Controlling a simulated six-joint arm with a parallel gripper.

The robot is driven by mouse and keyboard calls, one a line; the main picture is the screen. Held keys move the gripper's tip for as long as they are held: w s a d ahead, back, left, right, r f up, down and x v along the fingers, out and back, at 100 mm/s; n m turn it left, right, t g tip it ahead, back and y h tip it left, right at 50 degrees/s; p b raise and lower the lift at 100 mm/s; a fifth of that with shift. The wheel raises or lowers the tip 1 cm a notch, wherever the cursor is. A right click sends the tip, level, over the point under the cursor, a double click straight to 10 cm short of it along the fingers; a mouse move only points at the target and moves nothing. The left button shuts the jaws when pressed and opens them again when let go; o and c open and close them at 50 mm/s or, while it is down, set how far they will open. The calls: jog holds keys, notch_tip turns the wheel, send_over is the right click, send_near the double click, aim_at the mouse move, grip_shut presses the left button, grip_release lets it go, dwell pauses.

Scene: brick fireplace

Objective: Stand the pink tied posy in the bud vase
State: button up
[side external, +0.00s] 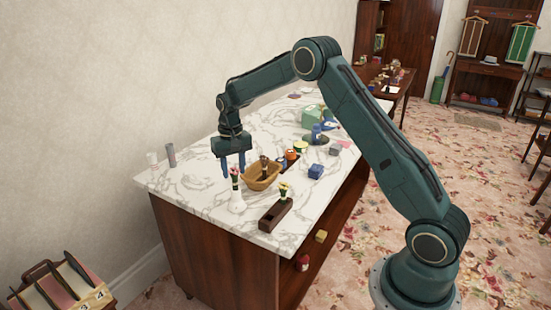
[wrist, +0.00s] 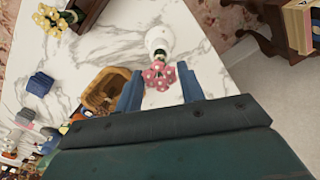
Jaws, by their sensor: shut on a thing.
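The pink tied posy (side external: 235,172) is upright at the mouth of the white bud vase (side external: 237,202), near the counter's front left. In the wrist view the pink flower heads (wrist: 160,76) lie between my fingers, with dark stems leading toward the white vase (wrist: 158,40). My gripper (side external: 234,174) points down with its blue fingers on either side of the posy; it also shows in the wrist view (wrist: 160,80), shut on the posy. How deep the stems sit in the vase is hidden.
A tan basket (side external: 261,180) stands close right of the vase. A dark wooden trough (side external: 275,214) with a yellow posy (side external: 284,191) is at the front edge. A blue block (side external: 316,171) lies farther right. A grey cylinder (side external: 171,155) stands at the left. Marble around the vase's left is clear.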

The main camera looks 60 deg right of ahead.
jog(key=shift+f, duration=0.7)
jog(key=o, duration=0.9)
jog(key=shift+r, duration=0.1)
notch_tip(320, 180, up, 14)
jog(key=shift+f, duration=0.2)
dwell(0.6)
